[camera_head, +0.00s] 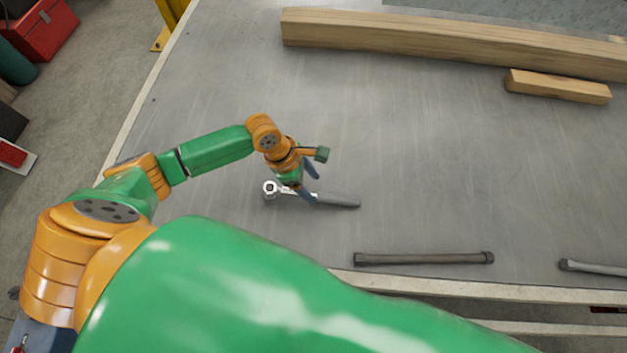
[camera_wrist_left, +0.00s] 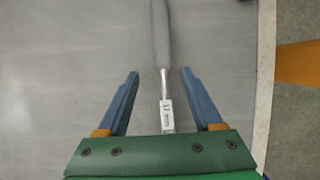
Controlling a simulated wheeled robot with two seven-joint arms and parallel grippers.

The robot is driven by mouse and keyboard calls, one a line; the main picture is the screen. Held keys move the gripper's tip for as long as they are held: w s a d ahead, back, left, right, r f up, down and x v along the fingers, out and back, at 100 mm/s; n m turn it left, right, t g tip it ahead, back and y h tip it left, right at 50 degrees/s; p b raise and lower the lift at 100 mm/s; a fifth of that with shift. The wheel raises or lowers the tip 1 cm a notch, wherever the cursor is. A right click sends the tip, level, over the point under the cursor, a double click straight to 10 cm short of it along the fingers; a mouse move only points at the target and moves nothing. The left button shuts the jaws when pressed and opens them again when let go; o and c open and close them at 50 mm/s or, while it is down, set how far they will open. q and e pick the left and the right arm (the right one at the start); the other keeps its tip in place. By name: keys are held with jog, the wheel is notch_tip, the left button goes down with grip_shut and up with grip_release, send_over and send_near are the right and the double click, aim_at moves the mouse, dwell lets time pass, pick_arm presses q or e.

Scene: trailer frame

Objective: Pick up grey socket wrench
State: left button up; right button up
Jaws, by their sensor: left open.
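The grey socket wrench (camera_head: 338,199) lies flat on the grey table top. Its round metal head is at the left and its grey handle points right in the head view. In the left wrist view the wrench (camera_wrist_left: 161,40) runs up the middle, with a printed label on its metal shank; its head is hidden below the green gripper body. My left gripper (camera_head: 309,182) is over the wrench's shank. Its two blue fingers are apart, one on each side of the shank, and neither touches it in the left wrist view (camera_wrist_left: 160,76). My right gripper is not in view.
A long wooden beam (camera_head: 450,38) and a short wooden block (camera_head: 557,87) lie at the back of the table (camera_head: 420,150). The table's middle is clear.

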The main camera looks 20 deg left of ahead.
aim_at(316, 195)
pick_arm(q)
jog(key=f, duration=0.2)
jog(key=d+f+b, duration=0.1)
jog(key=f, duration=0.1)
jog(key=shift+s+d, duration=0.1)
jog(key=shift+s, duration=0.25)
jog(key=shift+w+f, duration=0.25)
jog(key=shift+f, duration=0.05)
jog(key=shift+w, duration=0.1)
jog(key=shift+c, duration=0.2)
jog(key=shift+r, duration=0.1)
jog(key=c, duration=0.7)
grip_shut()
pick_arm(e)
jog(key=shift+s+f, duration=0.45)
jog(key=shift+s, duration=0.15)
